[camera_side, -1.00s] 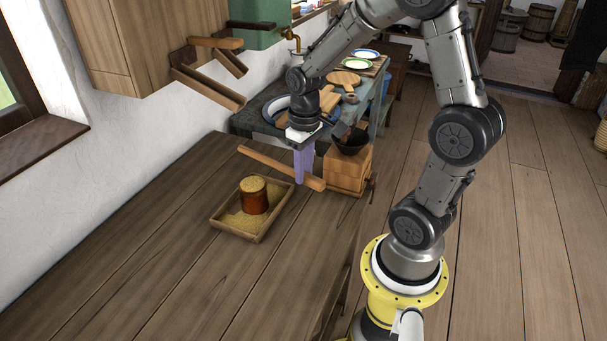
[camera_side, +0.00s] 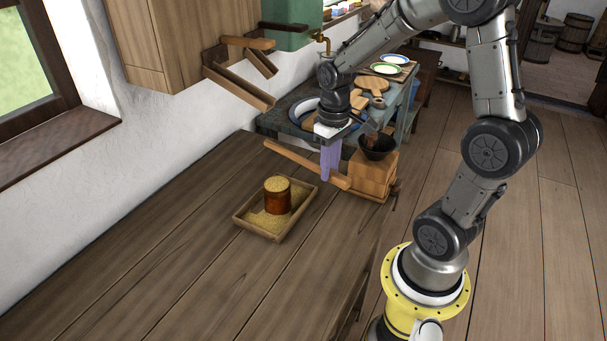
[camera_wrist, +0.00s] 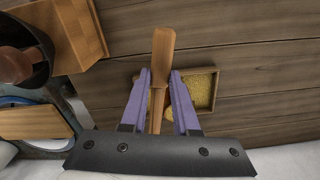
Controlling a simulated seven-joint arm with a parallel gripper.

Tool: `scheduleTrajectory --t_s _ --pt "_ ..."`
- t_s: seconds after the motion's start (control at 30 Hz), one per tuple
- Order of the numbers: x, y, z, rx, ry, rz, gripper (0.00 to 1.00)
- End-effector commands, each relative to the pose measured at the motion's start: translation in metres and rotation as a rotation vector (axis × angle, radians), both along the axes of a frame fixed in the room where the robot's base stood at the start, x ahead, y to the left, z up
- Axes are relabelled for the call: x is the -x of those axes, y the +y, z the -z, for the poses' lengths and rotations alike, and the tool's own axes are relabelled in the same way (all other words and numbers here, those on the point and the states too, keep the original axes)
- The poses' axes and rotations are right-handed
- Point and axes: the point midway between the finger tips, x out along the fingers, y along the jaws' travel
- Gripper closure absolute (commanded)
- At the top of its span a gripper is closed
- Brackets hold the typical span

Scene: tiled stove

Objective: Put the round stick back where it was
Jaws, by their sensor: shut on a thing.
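The stick (camera_side: 300,160) is a long, light-brown wooden piece. My gripper (camera_side: 327,176), with purple fingers, is shut on it and holds it crosswise above the table (camera_side: 190,230). In the side view the stick runs from upper left to lower right. One end points toward the wall and the other is in front of the wooden box mill. In the wrist view the stick (camera_wrist: 162,50) lies between the two fingers of my gripper (camera_wrist: 160,74), with its thicker end beyond the tips. A wooden wall rack (camera_side: 238,86) hangs under the cabinet.
A shallow wooden tray (camera_side: 248,226) of grain holds a brown cup (camera_side: 277,200). The box mill (camera_side: 373,177) with its dark bowl (camera_side: 378,147) stands right of my gripper. Behind are a counter with boards (camera_side: 369,84) and plates (camera_side: 388,69). The table's left part is clear.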

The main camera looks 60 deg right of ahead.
Motion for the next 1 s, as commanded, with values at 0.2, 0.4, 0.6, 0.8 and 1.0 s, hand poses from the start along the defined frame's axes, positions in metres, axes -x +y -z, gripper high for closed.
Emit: scheduleTrajectory --t_s 0.2,0.4,0.6,0.8,1.0 --pt "0.000 0.000 0.000 0.000 -0.001 -0.008 1.00" --pt "0.014 0.023 0.006 -0.007 0.017 -0.132 1.00" --pt "0.027 0.078 0.006 -0.009 0.024 -0.378 1.00" --pt "0.048 0.130 0.006 -0.006 0.022 -0.634 1.00" --pt "0.070 0.169 0.005 -0.003 0.016 -0.843 1.00"
